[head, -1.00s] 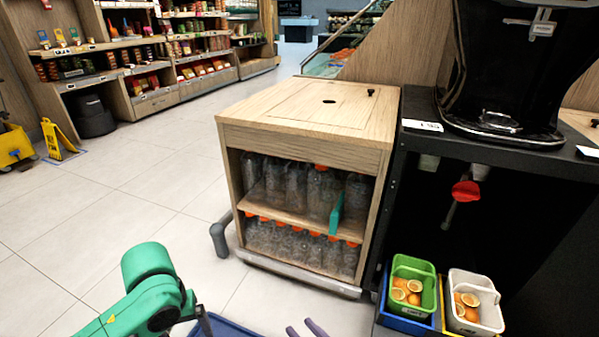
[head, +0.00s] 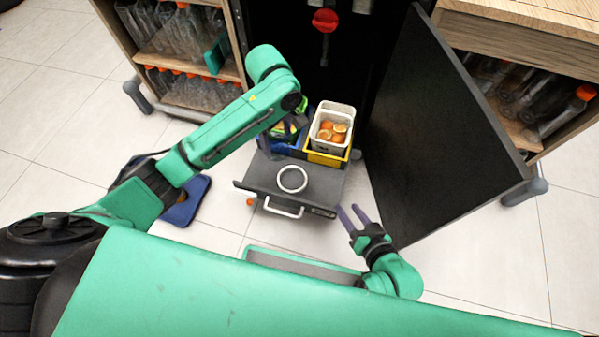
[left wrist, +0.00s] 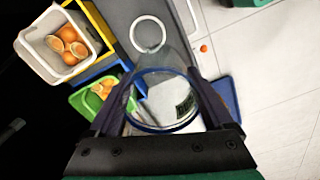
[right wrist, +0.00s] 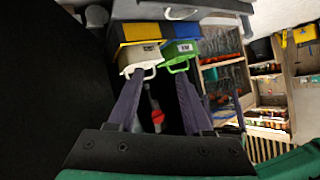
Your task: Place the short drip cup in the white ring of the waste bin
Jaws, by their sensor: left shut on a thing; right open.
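The grey waste bin (head: 327,188) stands on the floor before the dark cabinet, with the white ring (head: 292,191) on its flat top. The ring also shows in the left wrist view (left wrist: 148,49). My left gripper (head: 284,128) is shut on the short drip cup, a clear cup with a dark blue rim (left wrist: 165,128), between its fingers in the left wrist view. The cup is above the floor, apart from the ring; in the head view it is hard to make out. My right gripper (head: 350,214) is open and empty, right of the bin's front.
A white box of cut oranges (head: 331,131) in a yellow holder (head: 326,158) and a green box (left wrist: 90,101) stand behind the bin. A black cabinet door (head: 440,120) stands open at right. An orange piece (head: 249,202) lies on the floor left of the bin.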

